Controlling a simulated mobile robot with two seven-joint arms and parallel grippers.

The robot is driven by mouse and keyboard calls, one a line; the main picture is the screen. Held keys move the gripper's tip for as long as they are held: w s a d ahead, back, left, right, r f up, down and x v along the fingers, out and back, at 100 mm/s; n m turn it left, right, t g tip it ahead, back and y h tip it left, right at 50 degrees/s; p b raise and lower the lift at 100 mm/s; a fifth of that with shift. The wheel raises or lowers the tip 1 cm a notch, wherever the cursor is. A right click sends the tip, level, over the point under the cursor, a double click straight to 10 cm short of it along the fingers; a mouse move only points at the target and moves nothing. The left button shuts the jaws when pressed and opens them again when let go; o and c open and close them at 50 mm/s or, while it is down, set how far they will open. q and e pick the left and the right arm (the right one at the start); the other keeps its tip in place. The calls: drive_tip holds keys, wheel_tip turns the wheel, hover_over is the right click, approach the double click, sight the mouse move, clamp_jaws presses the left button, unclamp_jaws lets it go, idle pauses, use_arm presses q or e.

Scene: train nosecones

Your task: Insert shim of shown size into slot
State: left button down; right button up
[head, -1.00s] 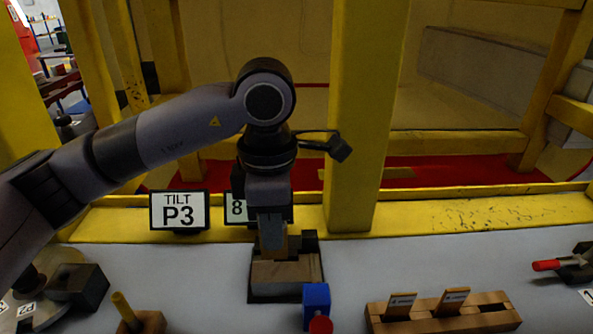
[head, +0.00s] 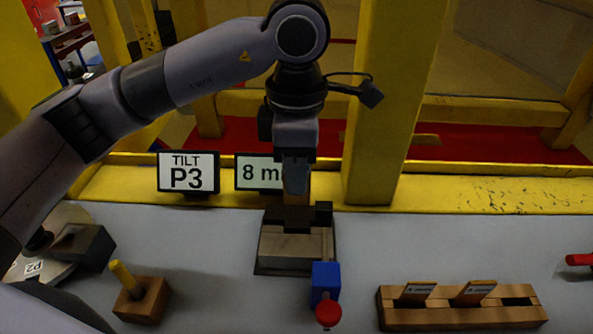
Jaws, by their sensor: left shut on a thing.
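My left gripper (head: 297,186) is shut on a brown shim (head: 297,201) and points straight down. It is over the back of a dark-edged fixture block (head: 290,252), between the block's upright dark posts. The shim's lower end is hidden there, so I cannot tell whether it is in the slot. A size sign (head: 260,173) stands behind, partly covered by the gripper, and reads "8 m". A wooden shim rack (head: 460,316) at the lower right holds two labelled shims, a left one (head: 418,291) and a right one (head: 473,292). Its right slot is empty. My right gripper is not in view.
A sign reading "TILT P3" (head: 188,172) stands left of the size sign. A blue clamp piece with a red knob (head: 326,285) is at the block's front right. A wooden block with a yellow peg (head: 141,299) is at front left. A yellow post (head: 395,110) rises behind.

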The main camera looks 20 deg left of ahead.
sight(297, 203)
use_arm(q)
drive_tip(key=shift+f+b, duration=2.3)
drive_tip(key=shift+f, duration=0.5)
drive_tip(key=shift+b, duration=0.6)
drive_tip(key=shift+f+b, duration=2.1)
drive_tip(key=shift+f, duration=0.3)
drive_tip(key=shift+r, duration=0.15)
drive_tip(key=shift+r+p, duration=1.25)
drive_tip(key=shift+r, duration=0.7)
drive_tip(key=shift+b, duration=0.3)
